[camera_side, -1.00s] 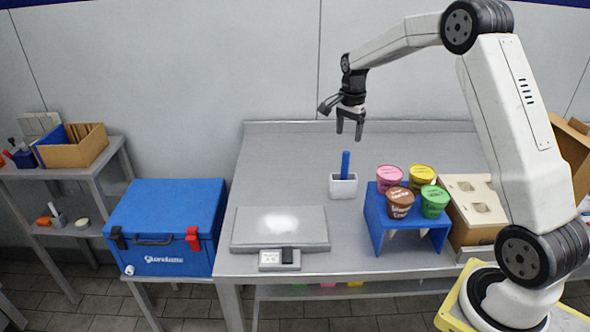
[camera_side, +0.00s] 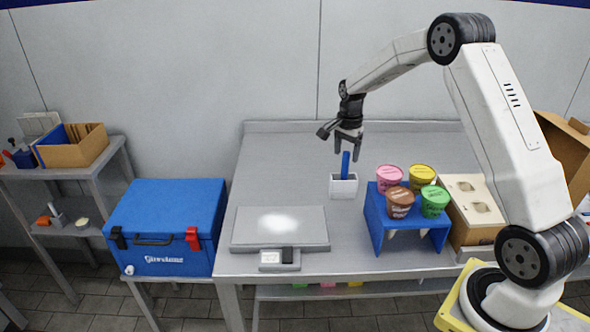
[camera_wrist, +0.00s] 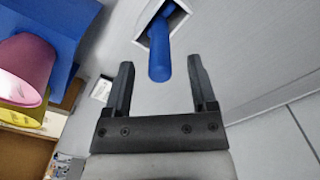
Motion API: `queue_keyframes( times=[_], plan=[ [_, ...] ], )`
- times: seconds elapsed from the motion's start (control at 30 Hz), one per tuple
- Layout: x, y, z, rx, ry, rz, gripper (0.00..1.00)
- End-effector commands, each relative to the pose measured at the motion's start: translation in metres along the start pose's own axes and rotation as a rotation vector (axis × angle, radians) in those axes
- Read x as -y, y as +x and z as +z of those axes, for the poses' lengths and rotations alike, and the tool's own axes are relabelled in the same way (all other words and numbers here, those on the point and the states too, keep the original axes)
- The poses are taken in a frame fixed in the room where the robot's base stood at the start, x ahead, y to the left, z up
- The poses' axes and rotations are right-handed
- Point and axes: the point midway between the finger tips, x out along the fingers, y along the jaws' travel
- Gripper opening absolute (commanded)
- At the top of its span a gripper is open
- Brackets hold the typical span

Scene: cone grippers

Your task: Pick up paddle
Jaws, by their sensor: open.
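The paddle (camera_side: 345,165) shows as a blue handle standing upright in a small white holder (camera_side: 343,187) on the steel table. Its lower part is hidden inside the holder. My gripper (camera_side: 347,156) is open just above, with its fingertips around the height of the handle's top. In the wrist view the blue handle (camera_wrist: 160,62) lies ahead between the two open fingers (camera_wrist: 160,68), apart from both. The white holder (camera_wrist: 172,14) shows beyond it in that view.
A blue stand (camera_side: 409,220) with several coloured tubs is right of the holder, with a cardboard box (camera_side: 470,205) beyond it. A scale (camera_side: 281,229) lies in front to the left. A blue cooler (camera_side: 166,226) stands left of the table. The table's back area is clear.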

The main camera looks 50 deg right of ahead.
Motion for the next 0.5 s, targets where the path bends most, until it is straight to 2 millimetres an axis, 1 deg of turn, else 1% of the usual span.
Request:
queue_keyframes(
  times=[0.03, 0.17, 0.5],
  plan=[
    [-0.0005, 0.0055, 0.0002, 0.001, 0.000, 0.002, 0.73],
    [-0.0002, 0.0122, 0.0001, 0.000, 0.000, 0.000, 0.73],
    [-0.0001, 0.0128, 0.0000, 0.000, 0.000, 0.000, 0.73]
  ],
)
